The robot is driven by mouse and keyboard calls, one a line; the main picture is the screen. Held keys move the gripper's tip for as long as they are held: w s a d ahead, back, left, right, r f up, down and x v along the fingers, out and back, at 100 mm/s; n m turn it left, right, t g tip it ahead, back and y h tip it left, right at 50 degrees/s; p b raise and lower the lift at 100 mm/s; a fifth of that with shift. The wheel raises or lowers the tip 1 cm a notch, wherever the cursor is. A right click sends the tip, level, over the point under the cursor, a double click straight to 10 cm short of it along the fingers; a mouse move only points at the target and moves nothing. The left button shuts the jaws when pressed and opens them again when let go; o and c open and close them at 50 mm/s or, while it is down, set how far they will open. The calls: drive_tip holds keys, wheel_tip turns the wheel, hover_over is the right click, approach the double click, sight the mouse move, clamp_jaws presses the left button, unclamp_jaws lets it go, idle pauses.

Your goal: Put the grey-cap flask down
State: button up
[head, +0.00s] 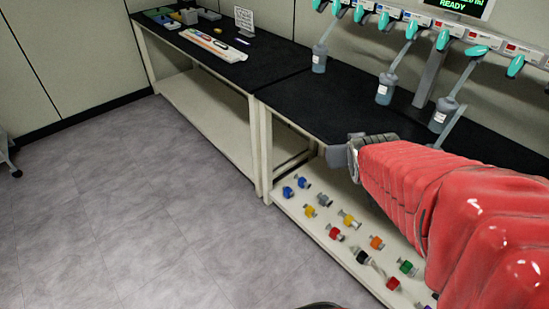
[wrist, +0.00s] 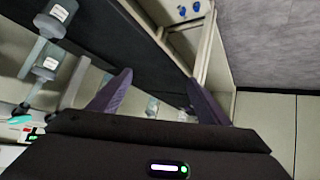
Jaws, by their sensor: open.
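A small flask with a grey cap (head: 323,201) lies on the low shelf under the bench, in the row of coloured caps in the head view. My gripper (head: 340,156) is by the bench's front edge, above and apart from it. In the wrist view my two dark fingers (wrist: 160,77) are spread wide, with no flask held between them. I cannot make out the grey cap in the wrist view.
Several flasks (head: 384,92) hang from the freeze dryer's teal-handled ports over the black bench top (head: 300,100). The low shelf (head: 300,218) holds several other capped flasks. A rack (head: 214,46) stands on the far bench. The grey floor (head: 120,200) is clear.

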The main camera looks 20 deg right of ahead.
drive_tip(key=s+a+r+n+g+y, duration=0.1)
drive_tip(key=s+a+y, duration=0.1)
drive_tip(key=s+a, duration=0.5)
drive_tip(key=s+a+r+n+g+y, duration=0.1)
drive_tip(key=s+a, duration=0.5)
drive_tip(key=a, duration=0.6)
drive_tip(key=shift+s+a+r+n+g+y, duration=0.15)
drive_tip(key=shift+s+r+n+g+y, duration=0.3)
drive_tip(key=shift+g+y, duration=0.25)
